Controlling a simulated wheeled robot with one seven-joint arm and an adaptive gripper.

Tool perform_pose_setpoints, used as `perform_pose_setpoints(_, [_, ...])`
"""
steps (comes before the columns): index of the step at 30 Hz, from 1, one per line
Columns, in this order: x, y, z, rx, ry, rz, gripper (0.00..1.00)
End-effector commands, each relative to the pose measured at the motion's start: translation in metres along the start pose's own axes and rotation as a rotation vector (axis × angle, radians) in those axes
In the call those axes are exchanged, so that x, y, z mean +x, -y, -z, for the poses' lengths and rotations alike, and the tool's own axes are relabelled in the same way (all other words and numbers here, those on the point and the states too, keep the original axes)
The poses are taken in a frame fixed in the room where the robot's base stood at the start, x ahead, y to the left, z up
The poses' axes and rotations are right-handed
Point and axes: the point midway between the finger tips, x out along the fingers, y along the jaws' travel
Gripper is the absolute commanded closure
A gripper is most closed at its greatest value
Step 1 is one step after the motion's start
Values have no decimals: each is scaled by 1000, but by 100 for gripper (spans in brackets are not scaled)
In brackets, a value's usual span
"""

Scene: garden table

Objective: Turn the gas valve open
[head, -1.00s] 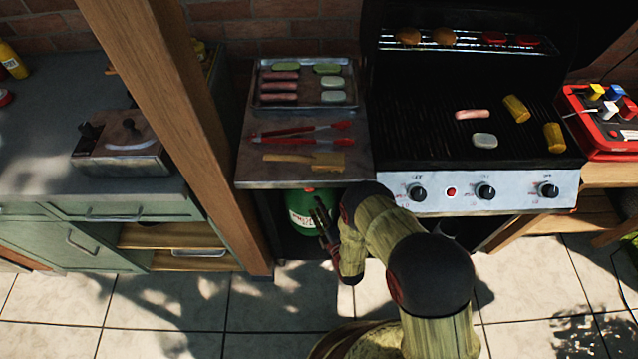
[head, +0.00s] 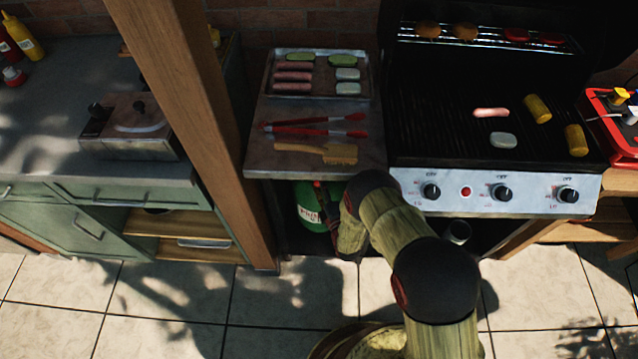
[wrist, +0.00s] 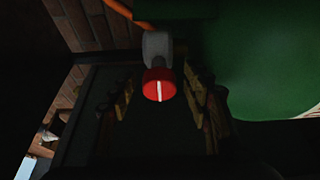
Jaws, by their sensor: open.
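The green gas bottle (head: 308,203) stands under the grill's side shelf, partly hidden by my arm. In the wrist view the bottle (wrist: 262,60) fills the upper right. The gas valve has a round red knob (wrist: 158,88) with a white line, which looks upright in the picture. The knob sits on a grey body (wrist: 157,46). My gripper (wrist: 160,96) is open, with one finger on each side of the knob in the picture. I cannot tell whether the fingers touch it. In the head view my gripper (head: 328,207) is dark and mostly hidden below the shelf edge.
An orange hose (wrist: 117,8) runs near the valve. The side shelf (head: 262,160) hangs over the bottle and bears a food tray (head: 321,96), red tongs (head: 318,126) and a brush (head: 318,151). A wooden post (head: 190,115) stands to the left. The grill (head: 480,198) is on the right.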

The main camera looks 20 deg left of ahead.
Motion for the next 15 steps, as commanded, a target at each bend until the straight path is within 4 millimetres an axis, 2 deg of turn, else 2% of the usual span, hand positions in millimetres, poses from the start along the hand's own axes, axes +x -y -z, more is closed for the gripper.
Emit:
perform_pose_setpoints(5, [0,0,0,0,0,0,51])
perform_pose_setpoints(15, [0,0,0,0,0,0,71])
